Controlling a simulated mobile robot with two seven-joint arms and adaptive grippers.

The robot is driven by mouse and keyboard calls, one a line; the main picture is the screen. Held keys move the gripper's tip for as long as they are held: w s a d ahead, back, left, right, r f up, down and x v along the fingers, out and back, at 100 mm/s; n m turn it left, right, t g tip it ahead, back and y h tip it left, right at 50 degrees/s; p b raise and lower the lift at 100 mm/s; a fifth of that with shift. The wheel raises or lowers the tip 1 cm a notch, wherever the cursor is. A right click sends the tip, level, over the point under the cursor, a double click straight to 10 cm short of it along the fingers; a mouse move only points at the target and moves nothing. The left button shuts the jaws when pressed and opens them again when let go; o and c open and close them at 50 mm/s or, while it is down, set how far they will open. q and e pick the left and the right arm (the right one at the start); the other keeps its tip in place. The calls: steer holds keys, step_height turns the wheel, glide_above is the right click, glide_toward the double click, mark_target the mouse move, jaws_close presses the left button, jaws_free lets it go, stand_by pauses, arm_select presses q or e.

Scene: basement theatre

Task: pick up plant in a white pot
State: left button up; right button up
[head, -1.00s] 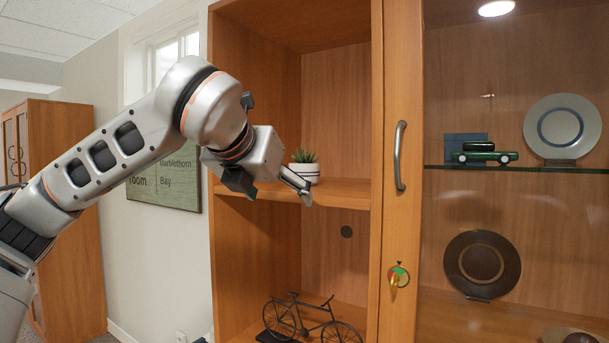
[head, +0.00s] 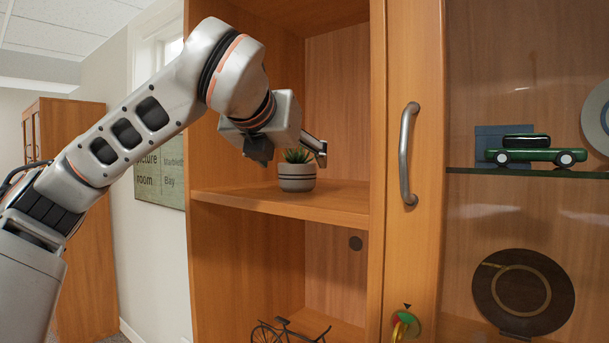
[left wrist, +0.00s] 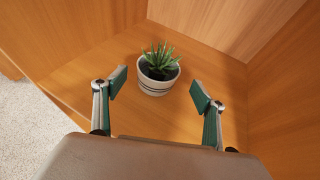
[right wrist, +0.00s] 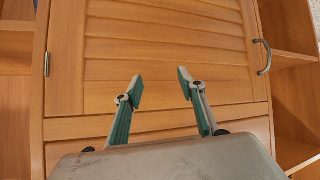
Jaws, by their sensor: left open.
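The plant in a white pot (head: 297,178) stands upright on the upper open shelf of the wooden cabinet. Its pot is white with dark bands and its leaves are green and spiky. It also shows in the left wrist view (left wrist: 158,74), beyond the fingertips and between their lines. My left gripper (head: 290,150) is open and empty, just above and in front of the pot; its two fingers show apart in the left wrist view (left wrist: 158,88). My right gripper (right wrist: 161,92) is open and empty, facing a slatted wooden door.
The shelf board (head: 330,205) is bare around the pot, with cabinet walls at its sides and back. A door with a metal handle (head: 407,155) stands to the right. A model bicycle (head: 287,333) is on the shelf below. A green toy car (head: 540,156) sits behind glass.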

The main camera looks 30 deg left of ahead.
mark_target(297, 170)
arm_select(q)
steer(key=shift+w+a+f, duration=0.3)
steer(key=shift+w+f, duration=0.05)
steer(key=shift+w, duration=0.2)
steer(key=x, duration=0.5)
steer(key=c, duration=1.4)
